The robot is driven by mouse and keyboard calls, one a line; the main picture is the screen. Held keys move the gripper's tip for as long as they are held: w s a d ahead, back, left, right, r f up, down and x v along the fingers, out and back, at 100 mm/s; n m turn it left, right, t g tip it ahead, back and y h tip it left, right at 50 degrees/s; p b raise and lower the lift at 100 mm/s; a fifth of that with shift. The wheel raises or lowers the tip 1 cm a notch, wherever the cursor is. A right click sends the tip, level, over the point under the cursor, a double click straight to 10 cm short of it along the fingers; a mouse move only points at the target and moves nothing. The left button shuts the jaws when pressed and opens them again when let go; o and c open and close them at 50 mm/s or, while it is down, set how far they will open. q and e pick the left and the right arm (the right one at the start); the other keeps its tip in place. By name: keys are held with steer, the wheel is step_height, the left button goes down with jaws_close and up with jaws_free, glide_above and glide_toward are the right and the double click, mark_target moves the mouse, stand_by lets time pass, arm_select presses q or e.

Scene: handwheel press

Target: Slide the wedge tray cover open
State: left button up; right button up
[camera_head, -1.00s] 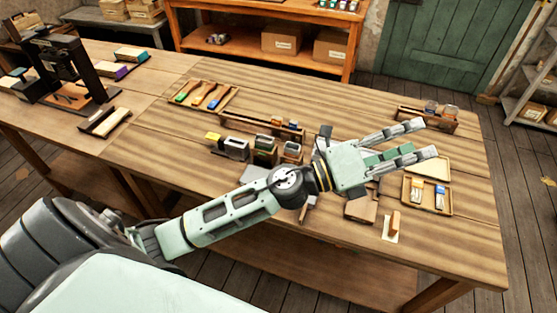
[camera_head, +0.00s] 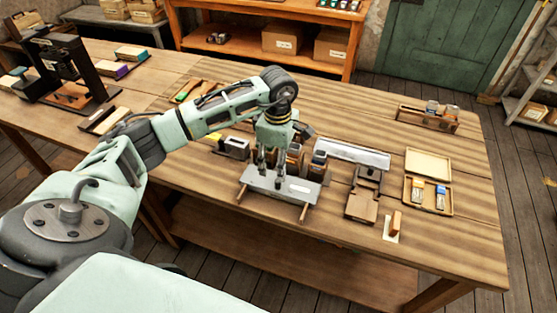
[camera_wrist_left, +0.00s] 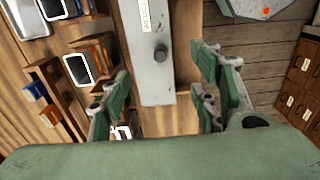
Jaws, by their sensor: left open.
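A flat grey metal cover (camera_head: 300,199) with a small pale label lies across two wooden rails near the table's front edge. In the left wrist view the grey cover (camera_wrist_left: 153,85) shows a dark round knob (camera_wrist_left: 161,53) and part of the label. My left gripper (camera_head: 272,170) points down over the cover. In the left wrist view its open fingers (camera_wrist_left: 162,70) stand on either side of the knob, with gaps. I cannot tell how high the fingertips are above the cover. What lies under the cover is hidden. My right gripper is not in view.
Small boxes (camera_head: 234,146) stand close behind and left of the cover. A long grey-white tray (camera_head: 352,153) lies behind right, and a brown wooden block stand (camera_head: 364,195) is to the right. An open wooden case (camera_head: 428,163) lies farther right. Bare tabletop lies at the back middle.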

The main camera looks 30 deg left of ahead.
mark_target(278, 182)
arm_select(q)
step_height(278, 182, down, 10)
steer(key=b, duration=0.7)
steer(key=shift+r, duration=0.1)
steer(key=shift+c, duration=0.3)
